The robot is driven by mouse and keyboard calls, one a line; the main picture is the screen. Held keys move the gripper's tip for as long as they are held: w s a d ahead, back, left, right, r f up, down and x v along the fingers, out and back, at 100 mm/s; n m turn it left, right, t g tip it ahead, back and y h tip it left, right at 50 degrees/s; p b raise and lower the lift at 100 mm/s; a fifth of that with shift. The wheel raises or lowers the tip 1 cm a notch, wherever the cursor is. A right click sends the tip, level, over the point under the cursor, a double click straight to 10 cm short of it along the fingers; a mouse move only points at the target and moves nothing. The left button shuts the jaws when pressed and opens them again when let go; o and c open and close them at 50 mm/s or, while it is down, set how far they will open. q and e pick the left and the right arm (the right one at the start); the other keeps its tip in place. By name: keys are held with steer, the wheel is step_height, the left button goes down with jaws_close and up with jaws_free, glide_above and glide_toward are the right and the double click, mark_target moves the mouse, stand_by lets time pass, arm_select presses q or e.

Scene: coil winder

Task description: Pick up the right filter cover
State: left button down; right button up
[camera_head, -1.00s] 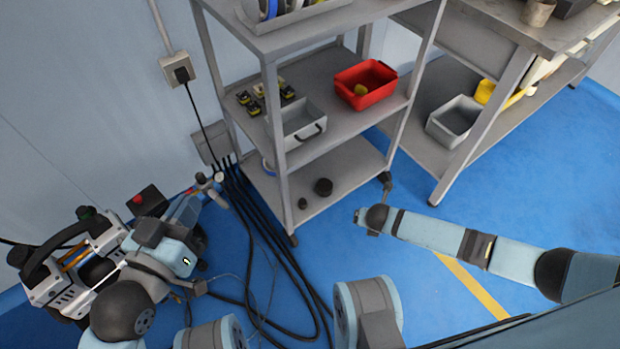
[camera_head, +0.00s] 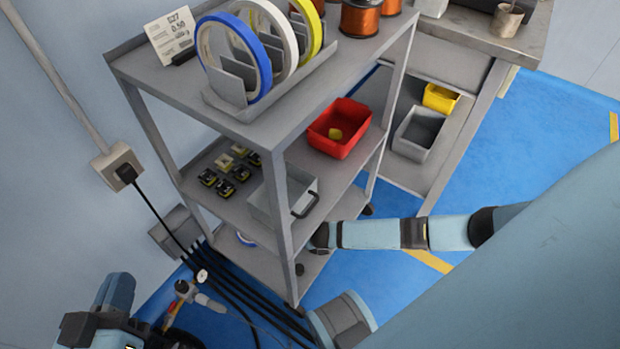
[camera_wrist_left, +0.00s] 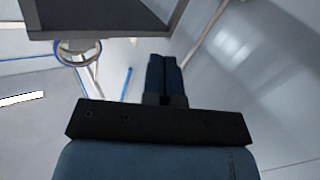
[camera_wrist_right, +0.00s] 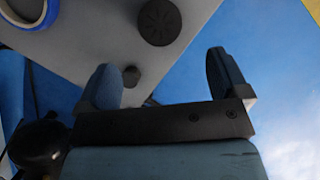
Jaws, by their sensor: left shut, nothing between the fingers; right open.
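Two round black pieces are on the grey bottom shelf in the right wrist view: a larger ridged cap (camera_wrist_right: 160,22) and a smaller one (camera_wrist_right: 131,76). I cannot tell for sure which is the right filter cover. My right gripper (camera_wrist_right: 163,72) is open and empty, with the small piece showing between its fingers and the large cap beyond. In the head view the small piece (camera_head: 299,269) is near the shelf's front post; my right arm hides the larger cap. My left gripper (camera_wrist_left: 164,76) is shut and empty, away from the shelf; it shows at lower left in the head view (camera_head: 116,290).
The cart's front post (camera_head: 277,215) stands close to my right arm. The middle shelf holds a grey bin (camera_head: 270,205) and a red bin (camera_head: 325,138). A blue-edged roll (camera_wrist_right: 25,12) lies on the bottom shelf. Black cables (camera_head: 240,287) run beside the cart.

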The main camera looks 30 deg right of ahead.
steer(key=b+x, duration=0.2)
steer(key=x, duration=0.2)
steer(key=shift+s+f, duration=0.1)
steer(key=shift+f, duration=0.2)
steer(key=b+x, duration=0.3)
steer(key=x, duration=0.3)
steer(key=shift+b, duration=0.35)
steer(key=shift+d+f, duration=0.1)
arm_select(q)
steer(key=w+m, duration=0.1)
steer(key=a+m+t, duration=0.1)
steer(key=w+m, duration=0.1)
steer(key=shift+w+a+f+m+h, duration=0.3)
steer(key=shift+w+m+h, duration=0.05)
steer(key=shift+m+h, duration=0.05)
arm_select(e)
steer(key=shift+c, duration=0.3)
arm_select(q)
steer(key=shift+s+f+t, duration=0.1)
steer(key=shift+f+t, duration=0.05)
steer(key=shift+t, duration=0.15)
arm_select(e)
steer(key=c, duration=0.9)
